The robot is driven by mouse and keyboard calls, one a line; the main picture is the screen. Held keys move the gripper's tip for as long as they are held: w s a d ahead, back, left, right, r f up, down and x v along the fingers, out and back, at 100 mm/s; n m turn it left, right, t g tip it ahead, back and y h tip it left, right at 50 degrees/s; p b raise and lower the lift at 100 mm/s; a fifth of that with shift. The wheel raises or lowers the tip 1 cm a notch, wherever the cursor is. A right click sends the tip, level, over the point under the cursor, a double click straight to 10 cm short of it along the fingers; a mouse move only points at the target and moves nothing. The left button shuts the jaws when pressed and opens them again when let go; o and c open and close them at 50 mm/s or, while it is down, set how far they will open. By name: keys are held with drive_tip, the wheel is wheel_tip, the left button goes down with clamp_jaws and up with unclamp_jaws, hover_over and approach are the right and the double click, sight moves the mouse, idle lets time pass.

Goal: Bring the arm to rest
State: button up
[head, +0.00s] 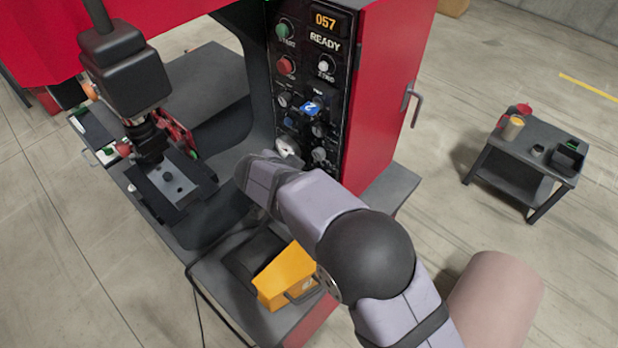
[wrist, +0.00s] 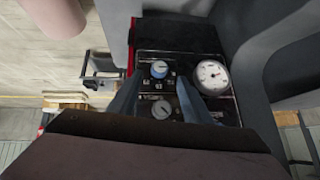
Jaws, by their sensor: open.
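My arm reaches up and left from the lower right in the head view. Its end, with my gripper (wrist: 160,84), is in front of the lower part of the control panel (head: 312,80) on the red machine (head: 390,95). In the wrist view two blue-grey fingers stand apart with nothing between them but the panel behind.
A yellow bin (head: 285,276) sits below my arm on a dark stand. A black machine head (head: 125,75) hangs at left above a metal block (head: 170,185). A small cart (head: 545,160) stands right, with open floor around it.

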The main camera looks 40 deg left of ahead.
drive_tip(key=shift+s+r, duration=0.15)
drive_tip(key=shift+r, duration=0.05)
idle(0.4)
drive_tip(key=w+d+f+n+b, duration=0.3)
drive_tip(key=w+d+f+b, duration=0.3)
drive_tip(key=d+f, duration=0.6)
drive_tip(key=w+d+r+g+y+p, duration=0.1)
drive_tip(key=w+d+r, duration=0.3)
drive_tip(key=d, duration=0.2)
drive_tip(key=w+d+r+g+y, duration=0.1)
drive_tip(key=w+d+r+y, duration=0.15)
drive_tip(key=d+r, duration=0.2)
drive_tip(key=s+d+m+g+h, duration=0.1)
drive_tip(key=s+d+g, duration=0.1)
drive_tip(key=s+d, duration=0.4)
drive_tip(key=s+d+f+m+g+h, duration=0.1)
drive_tip(key=s+d, duration=0.5)
drive_tip(key=d, duration=0.8)
drive_tip(key=s+d+f+g+h+b, duration=0.1)
drive_tip(key=s+d+g+h, duration=0.2)
drive_tip(key=s+d, duration=0.4)
drive_tip(key=d, duration=0.3)
drive_tip(key=shift+d+m, duration=0.25)
drive_tip(key=shift+m, duration=0.15)
